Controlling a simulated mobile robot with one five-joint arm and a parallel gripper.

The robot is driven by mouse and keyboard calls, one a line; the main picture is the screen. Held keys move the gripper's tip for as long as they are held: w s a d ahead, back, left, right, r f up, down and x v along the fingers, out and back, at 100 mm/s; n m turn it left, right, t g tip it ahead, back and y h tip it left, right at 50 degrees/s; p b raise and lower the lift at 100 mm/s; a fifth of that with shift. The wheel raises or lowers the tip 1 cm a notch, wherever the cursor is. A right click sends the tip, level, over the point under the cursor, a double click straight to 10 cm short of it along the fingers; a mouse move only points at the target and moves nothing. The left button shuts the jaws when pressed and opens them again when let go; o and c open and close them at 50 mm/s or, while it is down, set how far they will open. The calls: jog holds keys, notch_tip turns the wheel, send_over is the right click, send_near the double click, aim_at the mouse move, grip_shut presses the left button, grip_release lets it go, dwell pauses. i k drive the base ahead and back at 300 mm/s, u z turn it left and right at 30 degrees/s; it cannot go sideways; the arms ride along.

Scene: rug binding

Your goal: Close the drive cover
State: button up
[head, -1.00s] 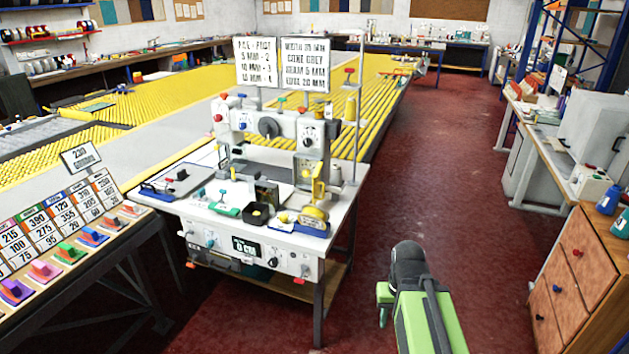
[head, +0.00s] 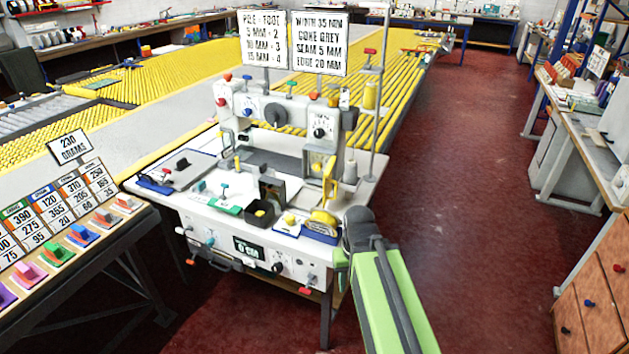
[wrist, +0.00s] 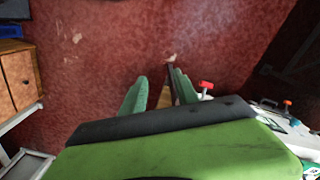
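The white binding machine (head: 285,120) stands on a white workbench (head: 232,225) in the middle of the head view. At its right end is a small upright panel with a yellow handle (head: 329,180). It may be the drive cover, but I cannot tell for sure, nor how far it is shut. My gripper (head: 341,268) is at the bench's front right corner, below the top and apart from the panel. In the wrist view my gripper (wrist: 158,82) points down at the floor, its two green fingers apart with nothing held between them.
A red knob (wrist: 206,85) on the bench front is close to my right finger in the wrist view. The red floor (head: 470,200) between is clear.

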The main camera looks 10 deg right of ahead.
aim_at(328, 181)
jog(key=z, duration=0.05)
jog(key=k, duration=0.55)
jog(key=u, duration=0.5)
jog(key=i, duration=1.45)
jog(key=u, duration=0.45)
